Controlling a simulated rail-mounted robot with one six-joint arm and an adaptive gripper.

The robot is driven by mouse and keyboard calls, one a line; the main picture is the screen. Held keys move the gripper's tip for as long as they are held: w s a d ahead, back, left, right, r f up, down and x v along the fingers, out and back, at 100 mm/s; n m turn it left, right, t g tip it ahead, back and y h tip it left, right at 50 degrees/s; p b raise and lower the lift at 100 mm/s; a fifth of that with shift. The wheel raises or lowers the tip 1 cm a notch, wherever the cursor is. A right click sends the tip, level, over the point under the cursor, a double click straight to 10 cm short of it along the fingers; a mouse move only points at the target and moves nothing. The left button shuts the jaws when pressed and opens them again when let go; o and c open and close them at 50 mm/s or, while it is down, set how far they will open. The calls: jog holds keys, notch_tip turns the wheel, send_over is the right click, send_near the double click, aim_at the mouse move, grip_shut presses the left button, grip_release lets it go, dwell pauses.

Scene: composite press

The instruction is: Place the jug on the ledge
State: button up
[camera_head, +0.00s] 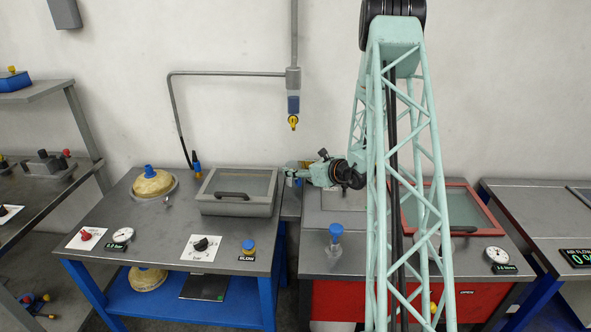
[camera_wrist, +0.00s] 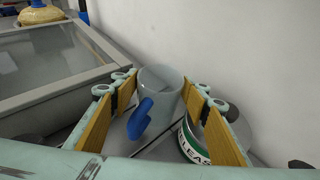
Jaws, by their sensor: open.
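The jug (camera_wrist: 165,87) is a grey cylinder with a blue handle (camera_wrist: 141,118). In the wrist view it stands upright between the yellow-padded fingers of my gripper (camera_wrist: 160,92), with gaps beside it. My gripper is open. In the head view my gripper (camera_head: 299,172) is low near the back wall, between the two middle tables. I cannot make out the jug there. A narrow grey surface (camera_head: 291,206) lies in the gap between those tables; I cannot tell whether it is the ledge.
A grey lidded box (camera_head: 238,191) is on the left. A blue-topped clear container (camera_head: 335,238) and a red-framed lid (camera_head: 465,208) are on the right table. A pipe (camera_head: 293,75) hangs above.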

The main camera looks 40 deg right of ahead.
jog(key=shift+r, duration=0.15)
jog(key=p+v, duration=0.2)
jog(key=v, duration=1)
jog(key=shift+a+r, duration=0.1)
dwell(0.6)
